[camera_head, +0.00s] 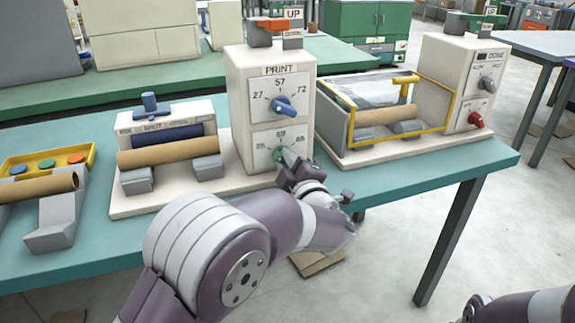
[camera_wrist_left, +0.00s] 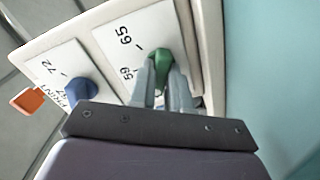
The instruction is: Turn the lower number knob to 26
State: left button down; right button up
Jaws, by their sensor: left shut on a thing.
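The lower number knob is green (camera_wrist_left: 159,57) and sits on the lower white dial (camera_head: 262,143) of the tall print box (camera_head: 240,105). This dial carries 59 at its top and 65 at one side; its left number is too small to read surely. My left gripper (camera_head: 285,155) is shut on the green knob, one finger on each side, as the left wrist view (camera_wrist_left: 163,80) shows. The fingers partly cover the knob, and I cannot tell where its pointer aims. My right gripper is not in view.
The blue upper knob (camera_head: 284,106) sits close above, on a dial marked 27, 57 and 72. An orange UP lever (camera_head: 272,25) tops the box. A roll holder (camera_head: 165,150) stands left, and a yellow-framed winder (camera_head: 385,115) with a red knob (camera_head: 476,120) stands right.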

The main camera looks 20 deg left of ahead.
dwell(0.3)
pick_arm(q)
jog(key=c, duration=1.1)
grip_release()
jog(key=p+v, duration=0.2)
jog(key=v, duration=1)
jog(key=shift+s+d, duration=0.2)
jog(key=shift+s, duration=0.05)
